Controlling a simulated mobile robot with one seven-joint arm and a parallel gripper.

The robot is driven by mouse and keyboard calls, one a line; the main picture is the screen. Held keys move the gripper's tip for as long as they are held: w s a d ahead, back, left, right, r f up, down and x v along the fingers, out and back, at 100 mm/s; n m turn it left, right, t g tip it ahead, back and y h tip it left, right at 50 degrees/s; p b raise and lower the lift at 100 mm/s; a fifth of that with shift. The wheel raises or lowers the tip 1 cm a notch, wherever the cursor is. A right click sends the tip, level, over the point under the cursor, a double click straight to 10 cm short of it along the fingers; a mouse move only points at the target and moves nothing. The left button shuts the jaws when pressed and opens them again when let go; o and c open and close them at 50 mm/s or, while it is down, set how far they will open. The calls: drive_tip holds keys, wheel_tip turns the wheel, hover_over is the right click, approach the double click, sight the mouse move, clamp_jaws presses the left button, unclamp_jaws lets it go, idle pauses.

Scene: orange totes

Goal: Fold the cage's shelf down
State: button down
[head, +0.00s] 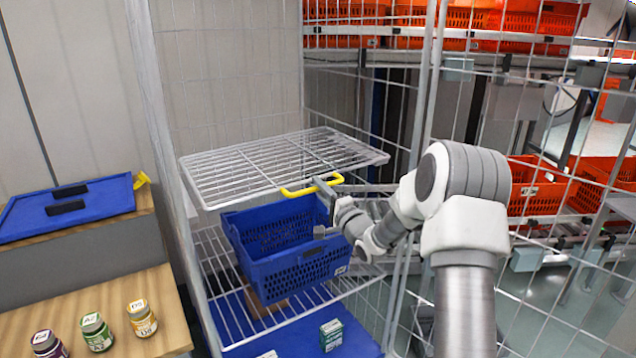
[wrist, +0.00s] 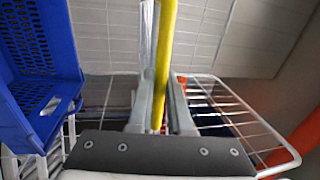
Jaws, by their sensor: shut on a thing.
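The cage's white wire shelf (head: 285,160) spans the cage at mid height in the head view, roughly level, above a blue basket. Its yellow handle (head: 298,192) is on the front edge. My gripper (head: 325,189) is shut on this handle, reaching in from the right. In the wrist view the yellow handle (wrist: 166,50) runs between the two fingers (wrist: 160,105), and the white shelf wires (wrist: 235,115) show to the right. The fingertips are partly hidden by the handle in the head view.
The blue basket (head: 290,268) stands on a lower wire shelf (head: 225,310), close below my gripper; it also fills the left of the wrist view (wrist: 38,75). Cage mesh and a post (head: 425,90) stand beside my arm. A wooden table (head: 90,310) with jars is at the left.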

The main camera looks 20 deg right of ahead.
drive_tip(key=shift+a, duration=0.1)
drive_tip(key=shift+w+r, duration=0.1)
drive_tip(key=c, duration=0.8)
unclamp_jaws()
drive_tip(key=shift+c, duration=0.2)
drive_tip(key=shift+f, duration=0.2)
drive_tip(key=v, duration=1.7)
drive_tip(key=shift+s+b, duration=0.25)
drive_tip(key=shift+b, duration=0.15)
